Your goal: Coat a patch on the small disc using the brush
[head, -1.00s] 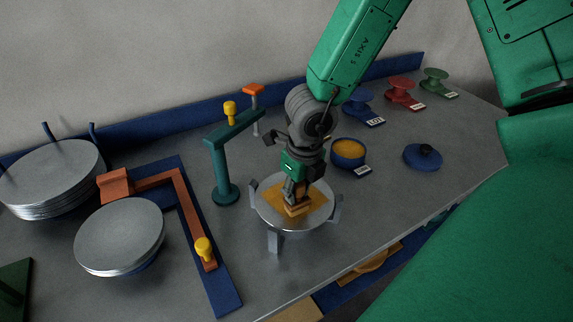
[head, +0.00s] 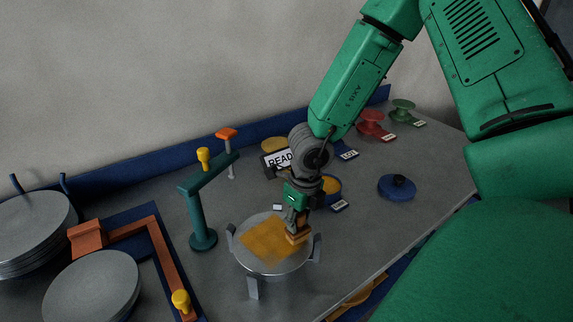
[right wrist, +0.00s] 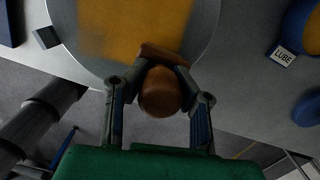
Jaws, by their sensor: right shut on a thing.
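The small metal disc (head: 262,268) lies on a stand with upright grey prongs in the head view. An orange-yellow square patch (head: 268,238) covers much of its top. My right gripper (head: 297,224) is shut on the brush (head: 298,238), over the disc's right side. In the right wrist view the brush's round brown handle (right wrist: 160,92) sits between the fingers. Its head is at the edge of the patch (right wrist: 130,25); bristle contact is hidden. A blue pot (head: 333,184) of yellow-orange stuff stands behind the gripper, with a LUBE label (right wrist: 282,55) beside it. My left gripper is not in view.
A teal post with an arm (head: 199,215) stands left of the disc. Stacked plates (head: 35,225) and an orange L-shaped bar (head: 165,255) are further left. A blue lid (head: 397,188) lies to the right. A READY sign (head: 279,159) stands behind.

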